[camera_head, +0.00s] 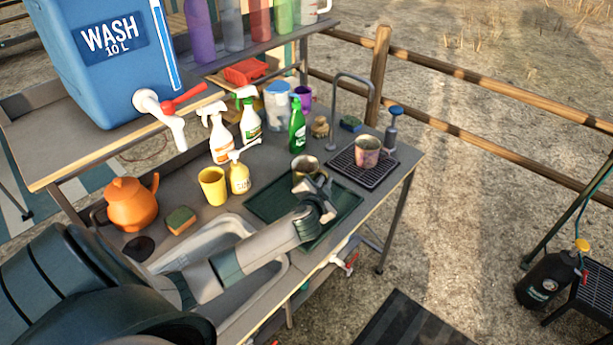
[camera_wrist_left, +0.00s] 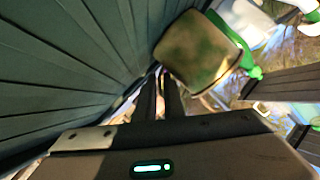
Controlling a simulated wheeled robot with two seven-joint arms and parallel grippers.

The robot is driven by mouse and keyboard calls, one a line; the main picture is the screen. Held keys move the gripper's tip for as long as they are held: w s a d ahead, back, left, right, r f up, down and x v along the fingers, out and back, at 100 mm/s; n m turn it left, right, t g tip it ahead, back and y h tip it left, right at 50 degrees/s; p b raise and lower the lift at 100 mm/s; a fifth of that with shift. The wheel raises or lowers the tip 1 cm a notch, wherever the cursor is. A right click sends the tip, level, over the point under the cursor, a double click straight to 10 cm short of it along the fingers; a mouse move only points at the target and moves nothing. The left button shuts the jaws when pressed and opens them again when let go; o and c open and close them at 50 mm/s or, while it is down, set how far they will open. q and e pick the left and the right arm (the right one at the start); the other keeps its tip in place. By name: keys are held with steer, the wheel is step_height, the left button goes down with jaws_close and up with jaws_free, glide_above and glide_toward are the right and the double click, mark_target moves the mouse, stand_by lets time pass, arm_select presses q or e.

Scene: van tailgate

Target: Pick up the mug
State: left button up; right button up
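A mug (camera_head: 303,166) with a dark inside is over the green drainer mat (camera_head: 262,205) on the counter. My left gripper (camera_head: 320,190) is right at its near side and hides part of it. In the left wrist view the two fingers (camera_wrist_left: 162,85) are close together with a narrow gap. Their tips meet the edge of a brownish, rounded shape that looks like the mug (camera_wrist_left: 195,52). The grip itself is partly hidden. A second, pinkish mug (camera_head: 368,151) stands upright on a black rack (camera_head: 375,172) to the right. My right gripper is not in view.
A yellow cup (camera_head: 212,187), a yellow pump bottle (camera_head: 238,177), a green bottle (camera_head: 297,130) and spray bottles (camera_head: 221,140) stand behind the mat. An orange kettle (camera_head: 131,204) and a sponge (camera_head: 180,220) are at left. A thin tap (camera_head: 336,100) rises behind the rack.

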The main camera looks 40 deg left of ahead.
mark_target(325, 173)
arm_select(q)
jaws_close()
steer(key=shift+r, duration=0.1)
steer(key=shift+r+p, duration=0.5)
steer(key=shift+p, duration=0.1)
step_height(325, 173, up, 3)
steer(key=p, duration=0.2)
steer(key=shift+p, duration=0.35)
steer(key=w+d+r+p, duration=0.1)
steer(key=d+r+p, duration=0.4)
steer(key=d, duration=0.6)
steer(key=shift+w+d+r, duration=0.2)
steer(key=shift+d+r, duration=0.15)
steer(key=shift+r, duration=0.55)
